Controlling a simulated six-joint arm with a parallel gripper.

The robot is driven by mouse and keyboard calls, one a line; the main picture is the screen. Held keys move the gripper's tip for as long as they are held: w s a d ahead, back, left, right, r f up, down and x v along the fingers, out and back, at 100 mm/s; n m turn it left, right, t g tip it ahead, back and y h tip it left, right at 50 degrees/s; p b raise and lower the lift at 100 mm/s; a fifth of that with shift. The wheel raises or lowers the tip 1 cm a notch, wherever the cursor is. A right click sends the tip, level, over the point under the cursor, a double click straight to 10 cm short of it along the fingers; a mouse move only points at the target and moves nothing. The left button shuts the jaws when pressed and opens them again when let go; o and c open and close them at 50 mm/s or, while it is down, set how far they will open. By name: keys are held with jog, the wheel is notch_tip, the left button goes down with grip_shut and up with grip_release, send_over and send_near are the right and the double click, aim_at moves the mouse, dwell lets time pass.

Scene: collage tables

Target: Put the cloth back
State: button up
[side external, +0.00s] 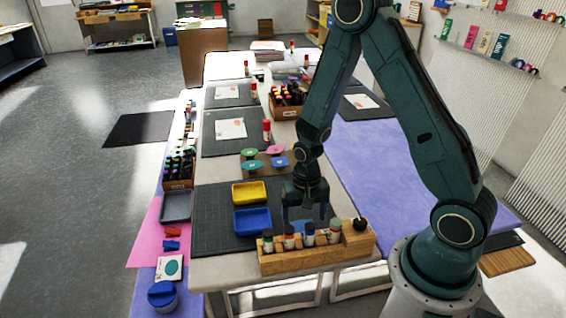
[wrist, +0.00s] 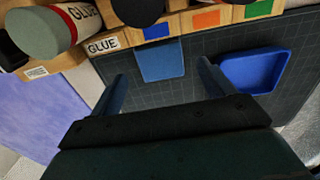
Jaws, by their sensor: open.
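A small blue cloth (wrist: 162,62) lies on the dark cutting mat, against the face of the wooden rack, in the wrist view. I cannot make it out clearly in the side view, where my gripper covers that area. My gripper (side external: 306,212) points down over the mat, behind the rack. In the wrist view my gripper (wrist: 162,72) is open, with its fingers apart on either side of the cloth in the picture and nothing held. The wooden rack (side external: 290,263) holds several bottles. Its face shows blue, orange and green squares and a GLUE label (wrist: 103,45).
A blue tray (side external: 252,221) and a yellow tray (side external: 249,192) sit left of my gripper. A glue bottle (wrist: 45,30) stands in the rack's end. Coloured round pads (side external: 251,165) lie farther back. The mat (side external: 212,215) has bare room on its left.

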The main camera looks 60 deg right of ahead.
notch_tip(320, 180, up, 9)
dwell(0.7)
jog(key=shift+r, duration=0.15)
dwell(0.3)
notch_tip(320, 180, up, 13)
jog(key=n+t, duration=0.3)
jog(key=n, duration=0.1)
send_over(303, 227)
jog(key=s+a, duration=0.3)
jog(key=s, duration=0.2)
jog(key=s+a+r+n+t, duration=0.2)
jog(key=s+r+n, duration=0.3)
jog(key=s+r, duration=0.3)
jog(key=shift+s+a+r+t, duration=0.2)
jog(key=shift+s+a+t, duration=0.15)
jog(key=shift+s, duration=0.5)
